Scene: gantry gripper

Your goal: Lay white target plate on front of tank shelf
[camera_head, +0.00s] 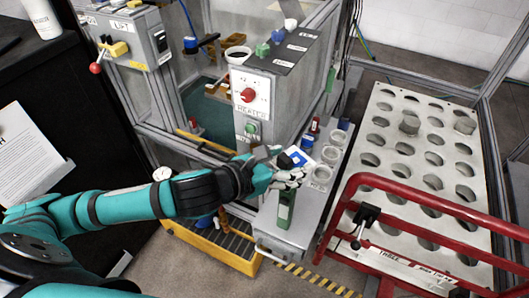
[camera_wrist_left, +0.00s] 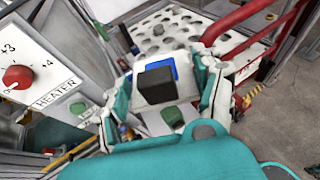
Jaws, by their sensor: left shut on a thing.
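The white target plate (camera_head: 297,157) shows a blue square with a white border. My left gripper (camera_head: 289,169) is shut on it and holds it over the grey shelf (camera_head: 298,222) beside the tank. In the left wrist view a dark block (camera_wrist_left: 155,83) sits between the fingers (camera_wrist_left: 168,90), with the plate's blue face (camera_wrist_left: 183,67) partly hidden behind it. I cannot tell whether the plate touches the shelf. A green block (camera_head: 285,205) stands at the shelf's near end. My right gripper is in neither view.
Several round cups (camera_head: 330,155) stand along the shelf's right side. The heater box (camera_head: 252,100) with its red knob rises behind the gripper. A red rail (camera_head: 415,197) and a perforated table (camera_head: 420,130) lie to the right. A yellow crate (camera_head: 205,247) is below.

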